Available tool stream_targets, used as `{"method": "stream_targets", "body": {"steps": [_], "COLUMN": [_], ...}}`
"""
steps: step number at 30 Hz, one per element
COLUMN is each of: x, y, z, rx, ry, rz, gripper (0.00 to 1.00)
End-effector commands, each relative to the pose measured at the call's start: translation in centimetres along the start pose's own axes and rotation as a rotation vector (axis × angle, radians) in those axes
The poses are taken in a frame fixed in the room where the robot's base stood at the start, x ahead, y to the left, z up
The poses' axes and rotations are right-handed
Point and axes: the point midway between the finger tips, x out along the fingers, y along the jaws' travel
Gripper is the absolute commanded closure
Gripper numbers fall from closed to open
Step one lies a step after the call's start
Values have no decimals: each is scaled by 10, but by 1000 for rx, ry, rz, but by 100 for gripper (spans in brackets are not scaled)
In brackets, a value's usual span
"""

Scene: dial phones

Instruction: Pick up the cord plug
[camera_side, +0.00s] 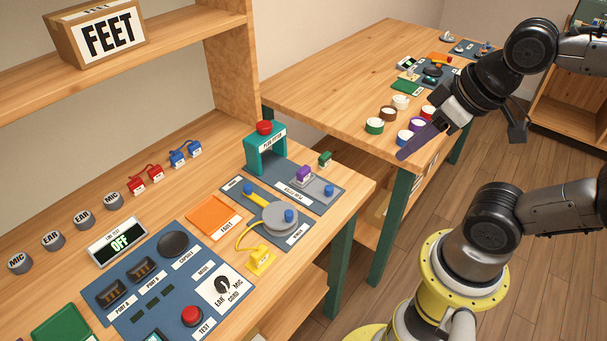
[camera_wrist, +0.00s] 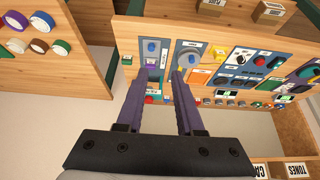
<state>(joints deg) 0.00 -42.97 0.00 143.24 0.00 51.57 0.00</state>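The cord plug appears to be the yellow block (camera_side: 261,259) near the workbench's front edge, joined by a yellow cord to a grey round reel (camera_side: 280,216) on a blue plate. In the wrist view it is a small yellow shape (camera_wrist: 219,48), right of the reel (camera_wrist: 190,58). My gripper (camera_side: 403,155) is high in the side view, up and right of the plug and well apart from it, by the second table. In the wrist view my gripper (camera_wrist: 167,76) has its two purple fingers spread with nothing held between them.
A teal press (camera_side: 264,150) with a red button and a purple plug (camera_side: 303,173) stand behind the reel. A blue panel (camera_side: 165,285) with a dial and red button lies left of the plug. Red plugs (camera_side: 145,180) and blue plugs (camera_side: 185,153) sit along the back.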

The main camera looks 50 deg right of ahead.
Motion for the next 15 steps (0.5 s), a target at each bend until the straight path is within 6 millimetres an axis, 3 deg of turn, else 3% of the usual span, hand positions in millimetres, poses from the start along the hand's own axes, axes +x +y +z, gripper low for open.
{"method": "stream_targets", "body": {"steps": [1,7,15], "x": [0,0,0], "y": [0,0,0], "z": [0,0,0], "rx": [0,0,-1], "ry": [0,0,1], "rz": [0,0,0], "gripper": [53,18,18]}}
